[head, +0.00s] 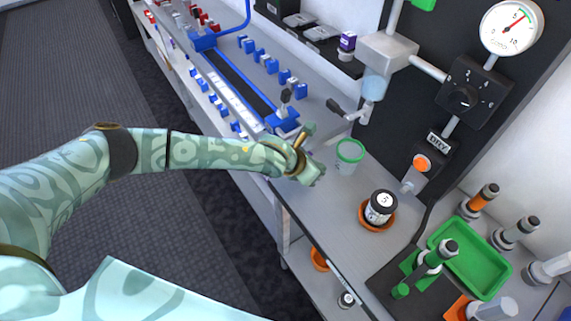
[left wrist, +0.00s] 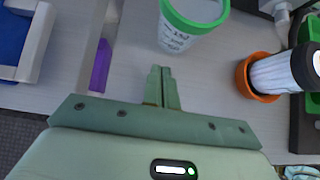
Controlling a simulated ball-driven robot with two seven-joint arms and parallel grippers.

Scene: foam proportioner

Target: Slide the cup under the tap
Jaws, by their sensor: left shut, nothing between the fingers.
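The cup (head: 348,156) is clear with a green rim and stands upright on the grey bench. In the left wrist view the cup (left wrist: 192,30) is just beyond my fingertips, slightly right of them. My left gripper (head: 318,180) is beside the cup, on its near left side in the head view. Its fingers (left wrist: 162,72) are shut together with nothing between them, and a small gap shows between them and the cup. The tap (head: 372,85) is mounted on the black panel, with its pale spout above and behind the cup. My right gripper is not in view.
A black-lidded jar (head: 381,205) marked 5 sits in an orange dish right of the cup. A green tray (head: 470,258) and several handled tools stand further right. A blue rail fixture (head: 240,82) lies to the left. A gauge (head: 511,27) and dial hang on the panel.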

